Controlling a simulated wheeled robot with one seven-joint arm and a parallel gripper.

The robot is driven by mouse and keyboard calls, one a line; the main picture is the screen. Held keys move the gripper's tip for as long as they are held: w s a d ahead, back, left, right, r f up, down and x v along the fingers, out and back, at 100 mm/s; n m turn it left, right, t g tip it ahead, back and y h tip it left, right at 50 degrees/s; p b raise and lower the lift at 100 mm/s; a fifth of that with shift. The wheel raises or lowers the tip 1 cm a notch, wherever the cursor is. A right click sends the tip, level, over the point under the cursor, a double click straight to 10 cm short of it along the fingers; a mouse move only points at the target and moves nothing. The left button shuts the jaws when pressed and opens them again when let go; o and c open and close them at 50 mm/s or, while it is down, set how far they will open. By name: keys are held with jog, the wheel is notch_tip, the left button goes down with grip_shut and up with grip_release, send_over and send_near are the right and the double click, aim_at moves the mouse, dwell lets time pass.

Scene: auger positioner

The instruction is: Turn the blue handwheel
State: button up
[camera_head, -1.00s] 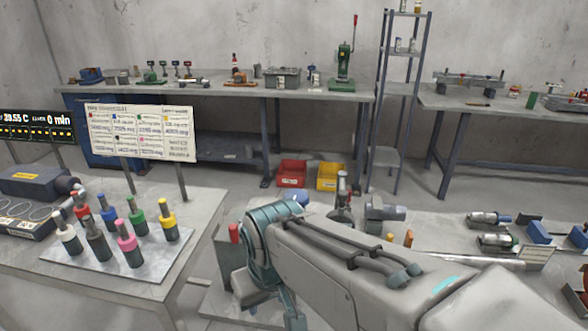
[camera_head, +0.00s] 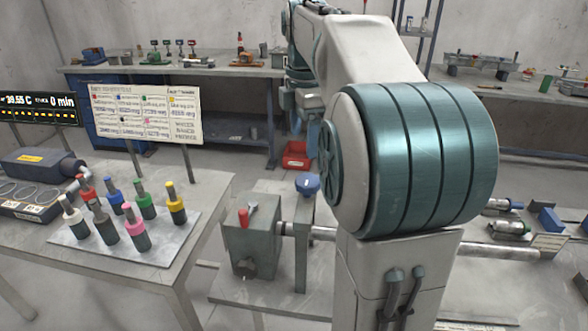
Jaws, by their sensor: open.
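The blue handwheel (camera_head: 307,184) sits on top of a grey upright post, beside a grey block with a red knob. It is in plain view just left of my large teal arm joint. My gripper (camera_head: 296,120) hangs from the wrist above and beyond the handwheel in the picture, partly hidden by my forearm. It is open, apart from the handwheel, and I see nothing in it. The fingertips are small and hard to make out.
A grey block with a red knob (camera_head: 243,217) stands left of the post, and a metal shaft runs right behind my arm. The left table (camera_head: 160,262) carries several colour-topped bottles. A red bin (camera_head: 296,155) lies on the floor behind.

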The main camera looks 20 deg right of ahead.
aim_at(307, 179)
jog(key=f+n, duration=0.1)
jog(key=f, duration=0.3)
jog(key=w+d+f, duration=0.1)
jog(key=f, duration=0.3)
jog(key=d+f+n+b, duration=0.1)
jog(key=f, duration=0.3)
jog(key=shift+w+d+f+n, duration=0.1)
jog(key=shift+w+f+n, duration=0.1)
jog(key=shift+w+n, duration=0.1)
jog(key=shift+c, duration=0.2)
jog(key=c, duration=0.9)
